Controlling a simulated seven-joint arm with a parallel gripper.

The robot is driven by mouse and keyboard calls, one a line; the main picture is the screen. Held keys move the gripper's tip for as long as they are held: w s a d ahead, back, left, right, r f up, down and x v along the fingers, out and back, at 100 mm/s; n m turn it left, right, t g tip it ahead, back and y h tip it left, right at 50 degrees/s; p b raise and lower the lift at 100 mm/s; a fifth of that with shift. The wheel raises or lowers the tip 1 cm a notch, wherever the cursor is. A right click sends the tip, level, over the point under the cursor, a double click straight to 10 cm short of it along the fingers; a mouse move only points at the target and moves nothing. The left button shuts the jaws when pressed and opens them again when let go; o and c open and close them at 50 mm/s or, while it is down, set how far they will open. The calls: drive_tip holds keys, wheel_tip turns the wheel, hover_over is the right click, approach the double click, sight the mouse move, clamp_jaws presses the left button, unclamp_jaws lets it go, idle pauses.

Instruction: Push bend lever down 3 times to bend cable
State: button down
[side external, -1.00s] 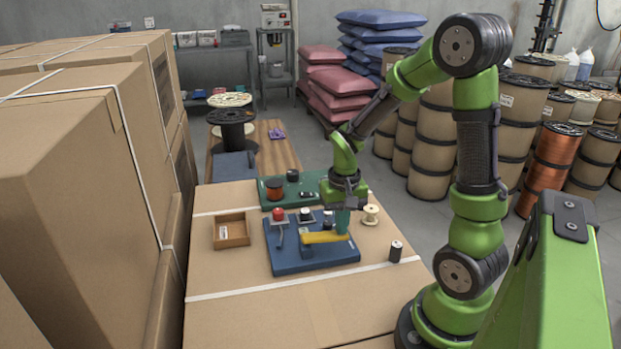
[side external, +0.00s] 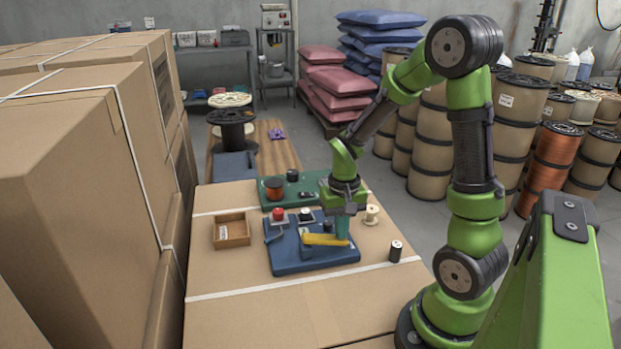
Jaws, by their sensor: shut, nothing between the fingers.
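A blue bending fixture (side external: 315,261) sits on the cardboard work surface. A yellow lever (side external: 322,240) lies across its front right part, nearly level, with its right end a little low. My gripper (side external: 342,231) points down with its teal fingers shut and empty. The fingertips are at the right end of the yellow lever and appear to touch it; they hide part of it. A red knob (side external: 278,213) and a grey handle (side external: 273,238) are on the fixture's left side. I cannot make out the cable.
A small wooden tray (side external: 231,231) lies left of the fixture, a dark spool (side external: 396,251) and a pale spool (side external: 372,214) to its right. A green board (side external: 316,181) with small spools lies behind. The front surface is clear.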

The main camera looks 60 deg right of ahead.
wheel_tip(320, 180, up, 8)
drive_tip(key=shift+f, duration=0.2)
idle(0.8)
idle(0.5)
